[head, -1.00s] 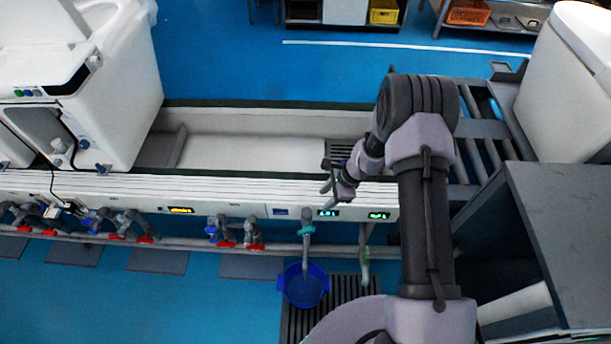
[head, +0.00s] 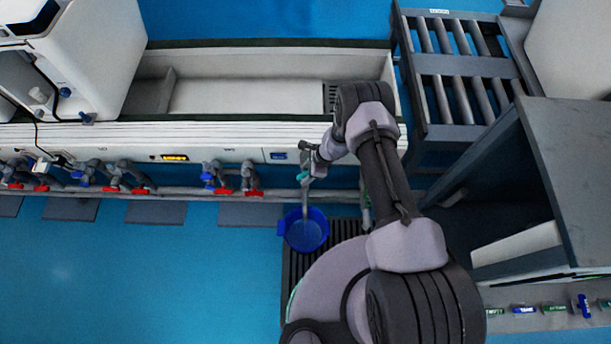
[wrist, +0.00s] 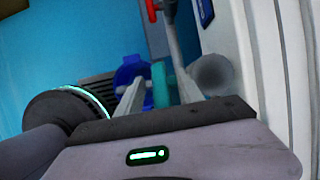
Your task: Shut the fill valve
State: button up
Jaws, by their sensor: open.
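The valve with the teal handle (head: 302,176) sits on a grey pipe above the blue bucket (head: 305,234), below the white line. I take this as the fill valve; its label cannot be read. My gripper (head: 306,164) is open and right at the valve in the head view, partly covering it. In the wrist view the teal handle (wrist: 161,84) shows between the two fingers of my gripper (wrist: 158,92), with the blue bucket (wrist: 130,70) behind. No clear contact can be seen. The handle's exact angle cannot be told.
Red-handled valves (head: 222,191) line the pipe to the left, and one red handle (wrist: 152,9) shows in the wrist view. A dark grate (head: 345,226) lies under the bucket. A roller stand (head: 455,75) and grey bench (head: 580,160) stand right. Blue floor at left is free.

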jog(key=shift+a+f, duration=0.15)
jog(key=shift+f, duration=0.1)
grip_shut()
